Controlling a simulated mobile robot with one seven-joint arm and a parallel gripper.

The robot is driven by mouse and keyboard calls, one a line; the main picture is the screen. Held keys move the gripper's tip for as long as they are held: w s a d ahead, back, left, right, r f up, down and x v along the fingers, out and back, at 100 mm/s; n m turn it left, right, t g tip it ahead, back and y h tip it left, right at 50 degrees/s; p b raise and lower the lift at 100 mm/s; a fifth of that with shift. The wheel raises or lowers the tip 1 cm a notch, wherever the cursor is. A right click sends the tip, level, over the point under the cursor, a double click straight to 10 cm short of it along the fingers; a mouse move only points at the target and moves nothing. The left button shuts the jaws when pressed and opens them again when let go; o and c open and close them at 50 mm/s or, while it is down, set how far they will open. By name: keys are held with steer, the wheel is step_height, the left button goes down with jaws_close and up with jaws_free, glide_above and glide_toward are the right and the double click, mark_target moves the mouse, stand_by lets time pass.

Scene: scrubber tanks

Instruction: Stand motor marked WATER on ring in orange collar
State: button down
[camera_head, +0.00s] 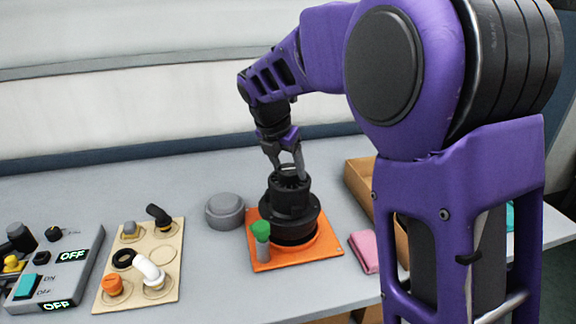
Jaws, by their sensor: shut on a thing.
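A black, stepped, round motor (289,205) stands upright over the orange collar (329,240), a square plate on the grey table. My gripper (290,172) points down from above and is shut on the narrow top of the motor. No WATER marking can be read on the side I see. The ring is hidden under the motor, and I cannot tell whether the motor rests on it or is held just above.
A green-topped grey cylinder (262,240) stands at the collar's front left. A grey round cap (225,209) lies to the left. A board (133,285) with several fittings and a control panel (50,265) are further left. A pink cloth (364,251) and a cardboard box (359,184) are to the right.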

steer(key=shift+w+f+p, duration=0.1)
steer(key=shift+f+p, duration=0.2)
steer(key=shift+f, duration=0.3)
stand_by(1.3)
jaws_free()
steer(key=shift+f, duration=0.2)
steer(key=shift+r, duration=0.2)
stand_by(0.4)
step_height(320, 180, up, 5)
steer(key=p, duration=0.5)
steer(key=shift+r+p, duration=0.35)
steer(key=shift+r, duration=0.55)
